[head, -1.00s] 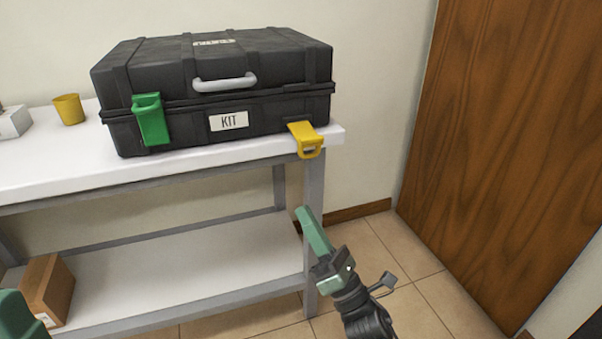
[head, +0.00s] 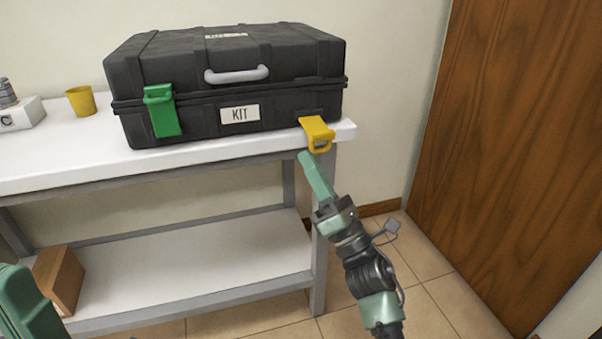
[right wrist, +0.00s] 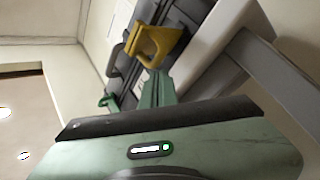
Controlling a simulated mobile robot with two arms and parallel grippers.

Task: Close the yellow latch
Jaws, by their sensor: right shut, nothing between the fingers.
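A black case (head: 225,85) labelled KIT stands on the white table, lid down. Its yellow latch (head: 318,133) at the front right hangs open, tilted outward over the table's front edge. The green latch (head: 162,111) at the front left lies against the case front. My right gripper (head: 306,158) is shut and empty, its tip just below the yellow latch; I cannot tell whether they touch. In the right wrist view the yellow latch (right wrist: 155,48) is just beyond the shut green fingers (right wrist: 156,82). Part of my left arm shows at the lower left; its gripper is not visible.
The white table (head: 60,158) has a lower shelf with a cardboard box (head: 58,280). A yellow cup (head: 81,101) and a white device (head: 22,115) stand left of the case. A wooden door (head: 520,130) is at right, with open floor between.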

